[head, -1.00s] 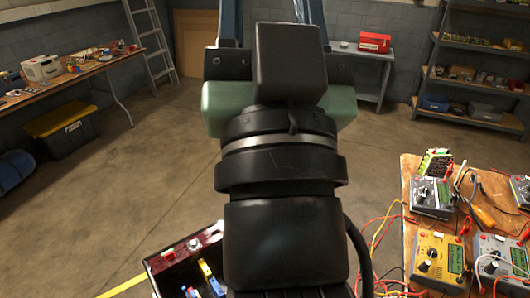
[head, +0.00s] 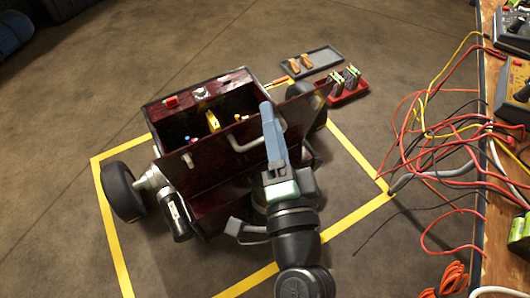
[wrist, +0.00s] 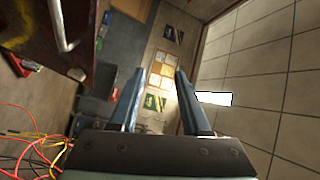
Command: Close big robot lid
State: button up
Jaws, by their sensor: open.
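The big robot (head: 195,95) is a dark red box on black wheels, standing inside a yellow floor square. Its top is open and parts show inside. Its lid (head: 215,158) is a dark red panel raised along the near side, with a silver handle (head: 238,147). My gripper (head: 267,106) is at the near side of the lid, its blue fingers overlapping the handle's right end in the head view. In the wrist view my gripper (wrist: 158,72) is open with nothing between its fingers. The lid (wrist: 25,40) and handle (wrist: 60,25) lie left of the fingers there.
A black tray (head: 322,60) and a red tray (head: 350,92) with small parts lie beyond the robot's right side. Red and yellow cables (head: 440,130) hang from a wooden bench (head: 497,200) on the right. The floor to the left is clear.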

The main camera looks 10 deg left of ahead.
jog(key=s+d+f+m+g+b, duration=0.1)
jog(key=s+f+m+b, duration=0.15)
jog(key=f, duration=0.55)
jog(key=s+f+m+b, duration=0.1)
jog(key=f+m+b, duration=0.15)
jog(key=f, duration=0.45)
jog(key=shift+n+h, duration=0.3)
jog(key=shift+n, duration=0.2)
jog(key=p+x, duration=0.1)
jog(key=x, duration=1.1)
jog(key=shift+w, duration=0.3)
grip_shut()
